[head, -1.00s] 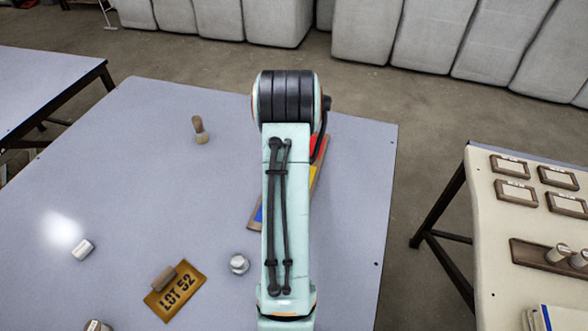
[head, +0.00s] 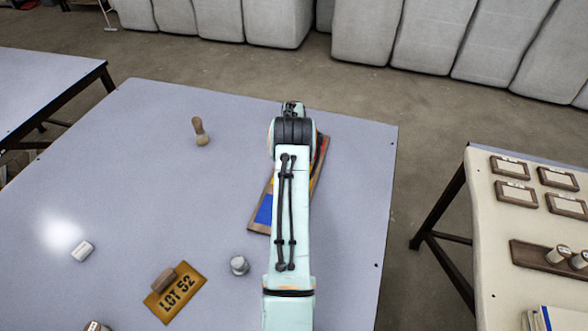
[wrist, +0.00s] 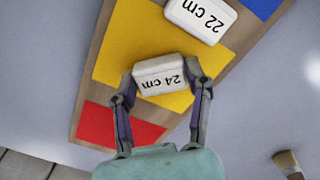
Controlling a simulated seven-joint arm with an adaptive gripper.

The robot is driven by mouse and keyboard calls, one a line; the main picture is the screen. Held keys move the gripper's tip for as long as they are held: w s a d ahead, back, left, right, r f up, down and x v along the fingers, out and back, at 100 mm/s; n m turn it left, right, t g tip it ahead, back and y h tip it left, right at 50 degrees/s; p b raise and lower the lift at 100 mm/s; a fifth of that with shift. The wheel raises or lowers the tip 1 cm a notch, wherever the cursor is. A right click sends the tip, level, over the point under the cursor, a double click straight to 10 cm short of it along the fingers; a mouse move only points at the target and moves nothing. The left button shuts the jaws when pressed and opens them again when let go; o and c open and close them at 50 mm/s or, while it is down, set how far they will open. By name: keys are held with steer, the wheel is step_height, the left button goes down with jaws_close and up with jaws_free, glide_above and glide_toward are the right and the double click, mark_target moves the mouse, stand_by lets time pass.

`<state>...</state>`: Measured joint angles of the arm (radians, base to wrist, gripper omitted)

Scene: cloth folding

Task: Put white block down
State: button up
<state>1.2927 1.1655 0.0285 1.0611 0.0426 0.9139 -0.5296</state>
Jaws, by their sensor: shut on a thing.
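In the wrist view, my gripper (wrist: 160,78) is shut on a white block marked "24 cm" (wrist: 158,82), with one finger on each side. The block is over the yellow patch (wrist: 120,50) of a wooden board (wrist: 88,88) with blue, yellow and red patches. I cannot tell whether it touches the board. A second white block marked "22 cm" (wrist: 202,18) lies on the board, partly on the yellow patch. In the head view the board's blue patch (head: 264,209) shows left of my arm, which hides my gripper and both blocks.
On the table are a brush (head: 201,130), a small white cylinder (head: 82,250), a LOT 52 plate (head: 178,294) and a metal weight (head: 239,265). The table left of the board is mostly clear. A side table (head: 490,220) stands to the right.

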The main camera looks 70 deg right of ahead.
steer(key=shift+f, duration=0.1)
steer(key=o, duration=0.9)
steer(key=shift+o, duration=0.2)
